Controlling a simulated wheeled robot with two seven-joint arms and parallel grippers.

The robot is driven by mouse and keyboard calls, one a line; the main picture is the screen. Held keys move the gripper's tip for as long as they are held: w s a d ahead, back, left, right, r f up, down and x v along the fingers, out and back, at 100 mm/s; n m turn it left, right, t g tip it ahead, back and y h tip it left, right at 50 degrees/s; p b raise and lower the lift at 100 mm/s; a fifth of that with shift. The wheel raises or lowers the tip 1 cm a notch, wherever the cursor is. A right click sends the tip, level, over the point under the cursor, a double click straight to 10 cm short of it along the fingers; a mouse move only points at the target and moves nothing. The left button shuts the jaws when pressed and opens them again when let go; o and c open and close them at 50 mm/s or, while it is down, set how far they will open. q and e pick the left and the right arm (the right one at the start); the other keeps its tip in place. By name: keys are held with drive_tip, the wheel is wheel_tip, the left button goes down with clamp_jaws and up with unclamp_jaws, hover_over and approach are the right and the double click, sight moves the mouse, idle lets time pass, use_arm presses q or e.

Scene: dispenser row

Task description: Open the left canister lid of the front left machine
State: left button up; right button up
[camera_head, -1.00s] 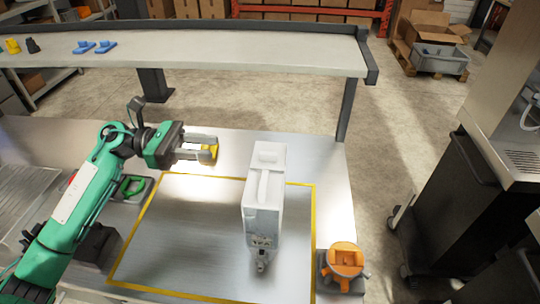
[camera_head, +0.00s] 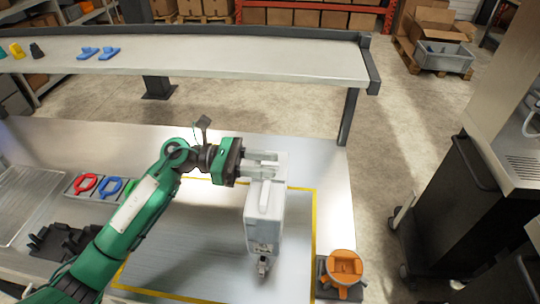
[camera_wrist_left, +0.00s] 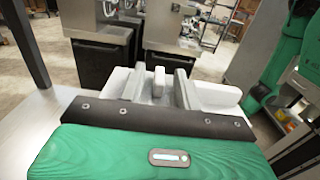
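A white machine (camera_head: 262,222) stands upright on the yellow-framed area of the table, with a raised ridge on top and a small nozzle at its near bottom. Only one such unit shows there, so I cannot tell which canister is the left one. My left gripper (camera_head: 266,165) is at its far upper end, fingers pointing right and partly covering the lid. In the left wrist view the two fingers (camera_wrist_left: 160,88) stand apart, with a white upright ridge (camera_wrist_left: 158,78) between them. I cannot tell whether they touch it. My right gripper is out of view.
An orange fixture (camera_head: 345,266) stands right of the yellow frame (camera_head: 316,215). A long raised shelf (camera_head: 220,56) runs behind the table. A dark cabinet (camera_head: 455,195) stands at the right.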

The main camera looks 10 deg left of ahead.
use_arm(q)
drive_tip(key=shift+d, duration=0.75)
clamp_jaws()
